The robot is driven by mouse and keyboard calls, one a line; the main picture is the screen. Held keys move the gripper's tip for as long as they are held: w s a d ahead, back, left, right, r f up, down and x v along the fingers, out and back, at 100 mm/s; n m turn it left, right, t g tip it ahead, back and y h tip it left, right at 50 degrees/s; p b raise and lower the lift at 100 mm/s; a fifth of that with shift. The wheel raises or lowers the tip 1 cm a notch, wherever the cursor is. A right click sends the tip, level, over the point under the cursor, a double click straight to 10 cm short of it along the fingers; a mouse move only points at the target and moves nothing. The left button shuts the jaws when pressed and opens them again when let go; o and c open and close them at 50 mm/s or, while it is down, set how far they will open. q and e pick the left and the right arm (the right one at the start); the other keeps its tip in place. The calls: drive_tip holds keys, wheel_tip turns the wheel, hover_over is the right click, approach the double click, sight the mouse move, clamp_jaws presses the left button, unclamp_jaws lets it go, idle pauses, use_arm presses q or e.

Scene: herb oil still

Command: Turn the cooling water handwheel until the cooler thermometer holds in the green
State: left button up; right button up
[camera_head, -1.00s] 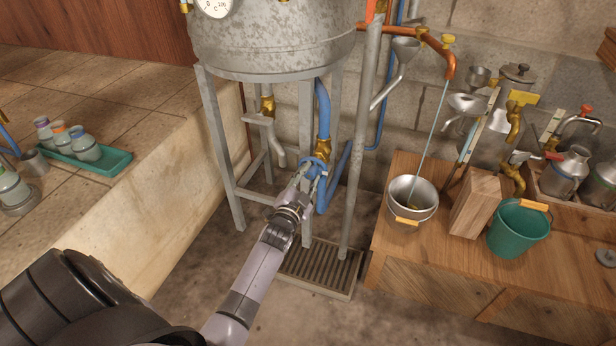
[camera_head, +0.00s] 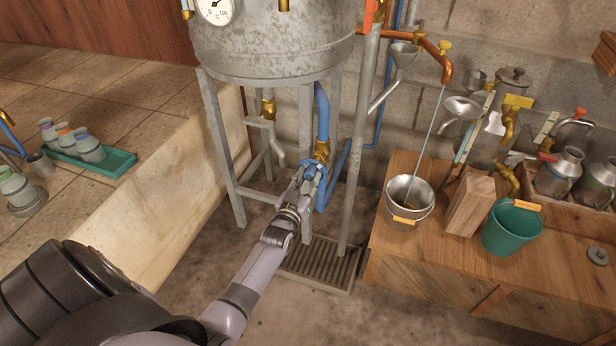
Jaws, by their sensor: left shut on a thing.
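The blue cooling water handwheel (camera_head: 313,165) sits on a brass valve (camera_head: 323,149) at the lower end of a blue pipe, below the galvanised tank (camera_head: 270,48). My left gripper (camera_head: 311,177) reaches it from the front and is shut on it. The fingers hide part of the wheel. A round white dial thermometer (camera_head: 215,9) is on the tank's front at the top edge of the picture. Its top is cut off, and I cannot make out its needle or a green band. My right gripper is not in view.
Grey tank legs (camera_head: 221,150) stand around the valve, with a floor grate (camera_head: 322,266) below. On the right, a wooden bench (camera_head: 425,275) holds a metal bucket (camera_head: 408,200), a wooden block (camera_head: 469,204) and a green bucket (camera_head: 513,227). A teal tray (camera_head: 118,163) with bottles lies left.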

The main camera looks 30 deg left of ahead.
use_arm(q)
drive_tip(key=n, duration=0.4)
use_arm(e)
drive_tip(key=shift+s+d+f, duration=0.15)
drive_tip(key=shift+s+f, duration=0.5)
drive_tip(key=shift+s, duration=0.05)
use_arm(q)
drive_tip(key=shift+n, duration=0.3)
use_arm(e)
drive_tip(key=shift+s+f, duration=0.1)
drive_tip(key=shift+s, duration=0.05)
use_arm(q)
drive_tip(key=o, duration=1.2)
drive_tip(key=shift+c, duration=0.2)
drive_tip(key=shift+s+d, duration=0.1)
drive_tip(key=shift+s, duration=0.05)
drive_tip(key=v, duration=1.1)
drive_tip(key=shift+s, duration=0.35)
